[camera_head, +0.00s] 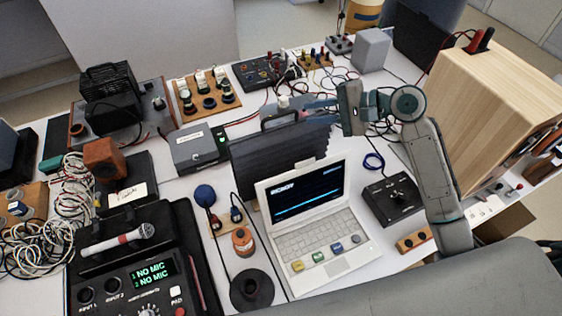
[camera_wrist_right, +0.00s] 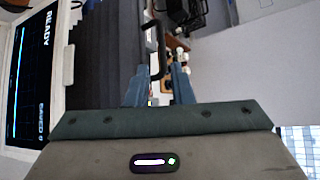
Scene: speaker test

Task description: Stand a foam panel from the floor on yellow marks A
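A dark grey ridged foam panel (camera_head: 275,160) stands upright on the table behind the open laptop, with a black handle (camera_head: 284,116) along its top edge. It also shows in the right wrist view (camera_wrist_right: 104,45), where the handle (camera_wrist_right: 161,50) reaches between the finger tips. My right gripper (camera_head: 308,108) is at the handle's right end, above the panel's top edge. Its fingers (camera_wrist_right: 158,88) look apart, with a gap showing between them. Whether they touch the handle is unclear. My left gripper is in neither view. I see no yellow marks A; the panel's lower part is hidden by the laptop.
The white laptop (camera_head: 320,232) stands close in front of the panel. A grey box (camera_head: 196,148) is left of it, a black knob box (camera_head: 392,199) right. A large wooden speaker cabinet (camera_head: 480,120) fills the right. Cables and instruments crowd the table (camera_head: 190,187).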

